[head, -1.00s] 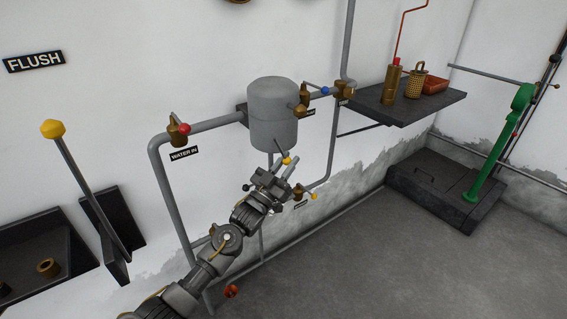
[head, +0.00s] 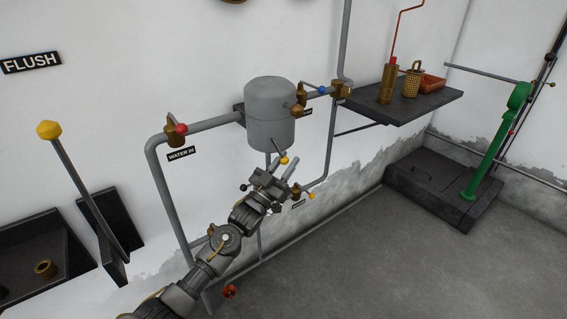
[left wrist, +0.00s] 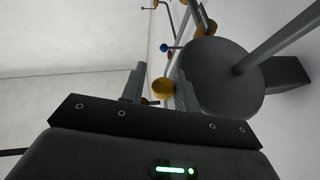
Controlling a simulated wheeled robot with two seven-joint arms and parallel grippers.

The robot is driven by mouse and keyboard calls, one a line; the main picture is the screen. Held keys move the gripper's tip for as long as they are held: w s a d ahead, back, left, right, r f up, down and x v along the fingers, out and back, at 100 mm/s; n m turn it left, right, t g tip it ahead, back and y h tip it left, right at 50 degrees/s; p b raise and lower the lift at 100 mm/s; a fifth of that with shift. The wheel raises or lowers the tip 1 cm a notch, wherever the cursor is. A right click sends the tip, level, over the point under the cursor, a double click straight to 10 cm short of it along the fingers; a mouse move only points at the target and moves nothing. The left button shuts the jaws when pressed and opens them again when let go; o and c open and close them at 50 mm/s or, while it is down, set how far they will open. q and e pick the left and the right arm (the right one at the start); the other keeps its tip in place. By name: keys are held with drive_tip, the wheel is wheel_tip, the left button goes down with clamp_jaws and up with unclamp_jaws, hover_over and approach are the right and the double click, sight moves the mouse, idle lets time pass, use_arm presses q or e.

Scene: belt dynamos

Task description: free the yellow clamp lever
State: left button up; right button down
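My left gripper (head: 286,166) reaches up to this knob, fingers pointing toward the vessel. In the left wrist view the yellow knob (left wrist: 163,87) shows between the two separated fingers (left wrist: 158,88), nearer the right one. I cannot tell whether a finger touches it. The vessel (left wrist: 218,82) is just right of the fingers there. My right gripper is not in view.
Pipes run beside and below the vessel. A red-handled valve (head: 175,131) is at left, a blue-handled one (head: 318,91) at right, and a lower valve with a yellow handle (head: 311,196) near my gripper. A shelf (head: 430,105) and green pump (head: 497,140) stand right.

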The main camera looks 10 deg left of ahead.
use_arm(q)
drive_tip(key=shift+r, duration=0.35)
drive_tip(key=shift+s+f+p, duration=0.25)
drive_tip(key=shift+f+p, duration=0.1)
drive_tip(key=shift+f, duration=0.4)
drive_tip(key=r+p+v, duration=0.1)
drive_tip(key=v, duration=1)
drive_tip(key=shift+s+a+p, duration=0.35)
drive_tip(key=shift+p, duration=0.05)
drive_tip(key=shift+r, duration=0.1)
